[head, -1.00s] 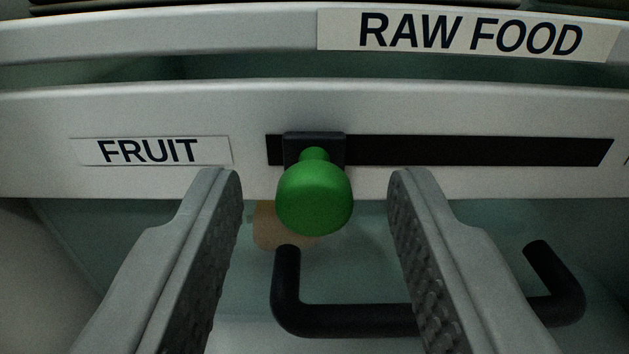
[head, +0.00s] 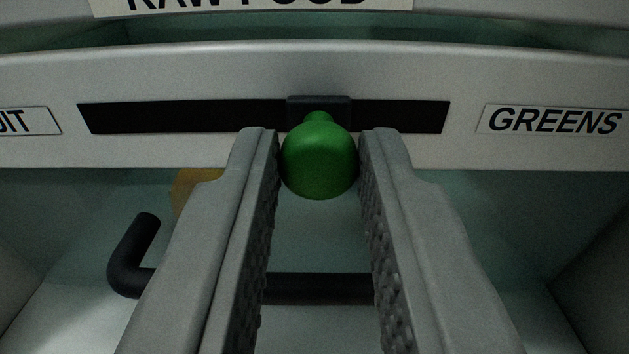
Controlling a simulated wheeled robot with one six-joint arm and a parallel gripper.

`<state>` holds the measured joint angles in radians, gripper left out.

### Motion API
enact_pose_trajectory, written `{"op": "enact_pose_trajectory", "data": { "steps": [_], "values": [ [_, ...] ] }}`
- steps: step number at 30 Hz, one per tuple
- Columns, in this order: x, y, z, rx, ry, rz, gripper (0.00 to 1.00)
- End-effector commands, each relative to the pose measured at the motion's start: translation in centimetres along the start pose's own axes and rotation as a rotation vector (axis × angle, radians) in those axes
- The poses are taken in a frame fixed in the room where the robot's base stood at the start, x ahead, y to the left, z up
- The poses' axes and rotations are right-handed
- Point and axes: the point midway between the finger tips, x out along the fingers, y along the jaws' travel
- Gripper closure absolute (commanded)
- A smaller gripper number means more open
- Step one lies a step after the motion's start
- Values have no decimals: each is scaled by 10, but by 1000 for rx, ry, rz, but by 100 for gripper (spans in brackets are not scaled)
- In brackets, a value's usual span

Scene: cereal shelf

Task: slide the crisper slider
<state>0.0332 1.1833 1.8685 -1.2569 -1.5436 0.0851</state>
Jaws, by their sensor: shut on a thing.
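The crisper slider is a dark block (head: 340,108) with a round green knob (head: 318,160) in front. It sits in a black horizontal slot (head: 190,117) on a white panel, right of the slot's middle. Slot shows on both sides of the block, with the longer stretch on the left. My gripper (head: 319,145) is shut on the green knob, one finger on its left and one on its right. The "GREENS" label (head: 555,120) is right of the slot. The "FRUIT" label (head: 25,122) is cut off at the left edge.
A black drawer handle (head: 132,262) lies below the panel, partly behind my fingers. A clear drawer front is below, with an orange-brown thing (head: 193,187) showing behind it. Above is a shelf edge with a partly cut-off "RAW FOOD" label (head: 250,5).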

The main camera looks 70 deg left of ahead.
Motion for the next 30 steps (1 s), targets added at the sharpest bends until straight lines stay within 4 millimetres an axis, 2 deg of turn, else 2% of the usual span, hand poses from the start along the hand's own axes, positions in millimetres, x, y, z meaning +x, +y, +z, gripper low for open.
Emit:
{"op": "enact_pose_trajectory", "data": {
  "steps": [1, 3, 6, 15, 16, 19, 30],
  "values": [
    [0, 12, 0, -2, 1, 1, 100],
    [0, 24, 1, -2, 0, 1, 100],
    [0, 32, 1, 1, -1, 1, 100],
    [0, 36, 0, -2, -1, 4, 100],
    [0, 36, 0, -2, -1, 4, 77],
    [0, 36, 0, -2, -1, 3, 58],
    [-5, 35, 0, 0, -1, 2, 58]
  ]
}}
